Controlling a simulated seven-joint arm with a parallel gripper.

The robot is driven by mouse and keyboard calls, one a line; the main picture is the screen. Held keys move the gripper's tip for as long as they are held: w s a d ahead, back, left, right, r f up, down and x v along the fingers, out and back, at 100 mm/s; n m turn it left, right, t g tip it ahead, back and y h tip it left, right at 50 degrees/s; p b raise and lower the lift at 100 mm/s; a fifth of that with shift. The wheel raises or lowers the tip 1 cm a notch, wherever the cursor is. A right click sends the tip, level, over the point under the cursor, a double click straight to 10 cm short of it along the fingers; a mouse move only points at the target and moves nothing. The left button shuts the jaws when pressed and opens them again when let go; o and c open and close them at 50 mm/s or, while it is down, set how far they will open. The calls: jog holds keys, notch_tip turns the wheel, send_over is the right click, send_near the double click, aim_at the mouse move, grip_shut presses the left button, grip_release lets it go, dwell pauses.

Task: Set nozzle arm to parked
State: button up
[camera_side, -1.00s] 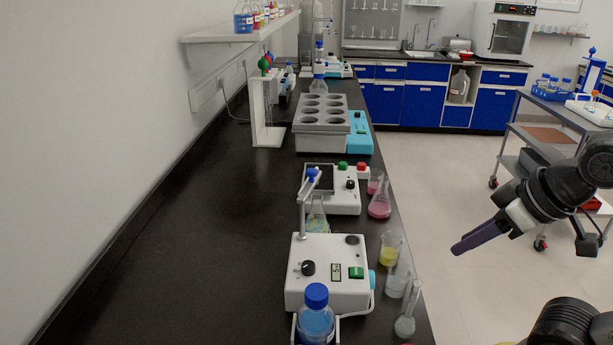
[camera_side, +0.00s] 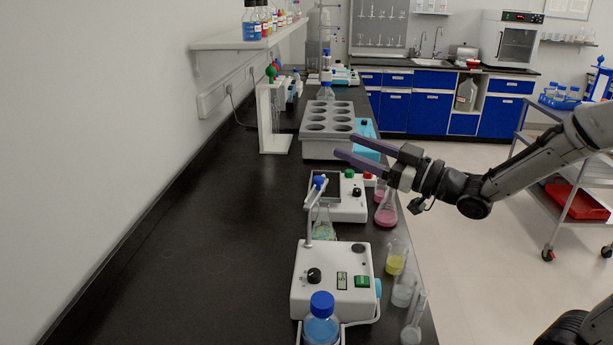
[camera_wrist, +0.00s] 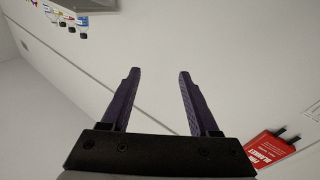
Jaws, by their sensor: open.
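A white unit (camera_side: 335,282) with a black knob and a green switch stands at the front of the black bench. Its thin grey nozzle arm (camera_side: 311,222) rises from the unit's left side and slants away to a blue tip. The tip is above a conical flask (camera_side: 324,225) with greenish-yellow contents. My gripper (camera_side: 343,145) is open and empty, in the air over the bench beyond the nozzle arm, with its purple fingers pointing left. In the wrist view my gripper (camera_wrist: 158,72) shows its two fingers apart with only wall between them. The nozzle arm is not in the wrist view.
A blue-capped bottle (camera_side: 321,322) stands in front of the unit. Glassware with yellow (camera_side: 396,258) and pink (camera_side: 387,212) liquid lines the right edge. A grey block with wells (camera_side: 327,145) stands beyond. The left bench is clear. A red box (camera_wrist: 270,147) shows on the wall.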

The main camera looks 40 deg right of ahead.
jog(key=m+g, duration=0.1)
jog(key=m, duration=0.1)
send_near(314, 178)
jog(key=s, duration=0.1)
jog(key=shift+h, duration=0.4)
jog(key=x, duration=1.3)
jog(key=shift+w+d+f, duration=0.2)
jog(key=shift+w+f, duration=0.05)
jog(key=shift+w, duration=0.15)
grip_shut()
